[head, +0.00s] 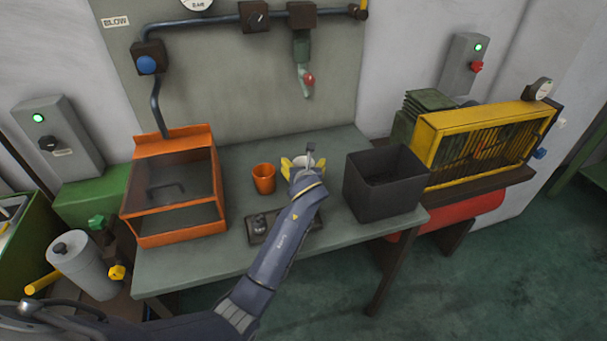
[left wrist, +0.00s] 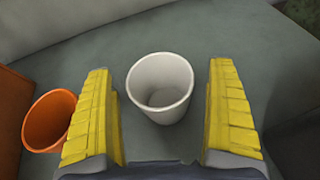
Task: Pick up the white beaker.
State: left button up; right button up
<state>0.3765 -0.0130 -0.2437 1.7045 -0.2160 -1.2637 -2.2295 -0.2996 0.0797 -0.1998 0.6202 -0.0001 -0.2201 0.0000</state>
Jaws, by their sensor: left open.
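The white beaker (left wrist: 160,86) stands upright on the grey table, seen from above in the left wrist view. In the head view it is mostly hidden by my left gripper, with a bit of white showing (head: 301,160). My left gripper (left wrist: 163,105) is open, with one yellow finger on each side of the beaker in the picture and a visible gap to both. It also shows over the table in the head view (head: 300,164). I cannot tell how high the fingers are against the beaker. My right gripper is not in view.
An orange cup (head: 264,178) stands close on the left, also in the left wrist view (left wrist: 48,122). A dark open bin (head: 382,203) stands on the right and an orange-framed box (head: 178,240) on the left. A dark tray (head: 296,241) lies in front, partly under my arm.

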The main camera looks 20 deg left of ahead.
pick_arm(q)
jog(key=shift+w+a+f, duration=0.1)
jog(key=shift+w+f, duration=0.05)
jog(key=shift+w, duration=0.2)
jog(key=shift+c, duration=0.3)
jog(key=c, duration=1.2)
jog(key=shift+c, duration=0.2)
